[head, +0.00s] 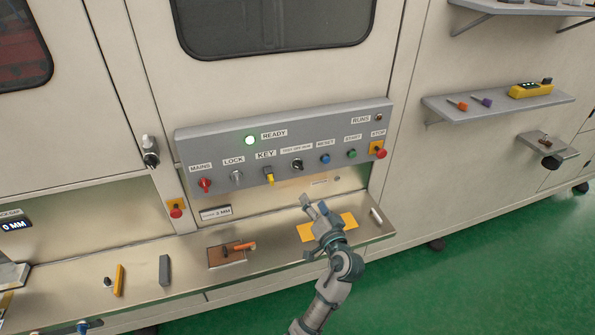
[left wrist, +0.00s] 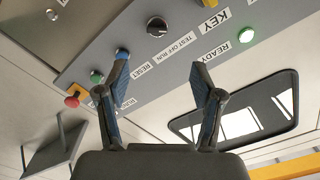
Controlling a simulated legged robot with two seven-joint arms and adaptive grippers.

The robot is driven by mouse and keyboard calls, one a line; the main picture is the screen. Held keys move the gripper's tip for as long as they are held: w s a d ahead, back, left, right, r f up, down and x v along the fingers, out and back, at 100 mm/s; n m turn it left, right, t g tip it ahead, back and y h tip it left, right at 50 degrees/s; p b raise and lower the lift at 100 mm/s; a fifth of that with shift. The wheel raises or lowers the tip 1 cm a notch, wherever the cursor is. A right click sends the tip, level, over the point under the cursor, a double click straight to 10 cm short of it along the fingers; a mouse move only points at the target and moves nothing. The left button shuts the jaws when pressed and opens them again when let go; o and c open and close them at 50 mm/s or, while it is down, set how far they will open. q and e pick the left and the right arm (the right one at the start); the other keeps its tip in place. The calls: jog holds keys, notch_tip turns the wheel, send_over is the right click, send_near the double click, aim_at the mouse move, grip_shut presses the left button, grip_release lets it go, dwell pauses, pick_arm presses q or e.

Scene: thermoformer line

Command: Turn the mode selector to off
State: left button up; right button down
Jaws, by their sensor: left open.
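The mode selector (head: 297,164) is a small black knob under a "TEST OFF RUN" label, in the middle of the grey control panel (head: 300,127). It also shows in the left wrist view (left wrist: 157,26), near the top and upside down with its label below. I cannot tell which position it points to. My left gripper (head: 314,203) is open and empty, below the panel and above the ledge, apart from the selector. In the left wrist view its two fingers (left wrist: 160,62) stand spread, with the selector beyond and between their tips. My right gripper is not in view.
The yellow key switch (head: 269,176) is left of the selector and the blue reset button (head: 325,158) is right of it. Further right are the green start button (head: 351,153) and red stop button (head: 380,153). The metal ledge (head: 195,262) holds small tools below.

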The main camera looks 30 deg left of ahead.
pick_arm(q)
jog(key=p, duration=0.1)
send_near(299, 168)
jog(key=w, duration=0.1)
jog(key=x, duration=0.6)
jog(key=s+p+x, duration=0.1)
jog(key=x, duration=0.3)
jog(key=shift+a+f, duration=0.25)
jog(key=shift+a, duration=0.15)
jog(key=shift+d+r, duration=0.2)
jog(key=shift+d, duration=0.6)
jog(key=shift+c, duration=0.4)
jog(key=shift+d+r, duration=0.1)
jog(key=shift+d, duration=0.1)
jog(key=c, duration=0.8)
jog(key=shift+s+a, duration=0.1)
jog(key=shift+c, duration=1.3)
jog(key=shift+s+a, duration=0.1)
jog(key=shift+a, duration=0.15)
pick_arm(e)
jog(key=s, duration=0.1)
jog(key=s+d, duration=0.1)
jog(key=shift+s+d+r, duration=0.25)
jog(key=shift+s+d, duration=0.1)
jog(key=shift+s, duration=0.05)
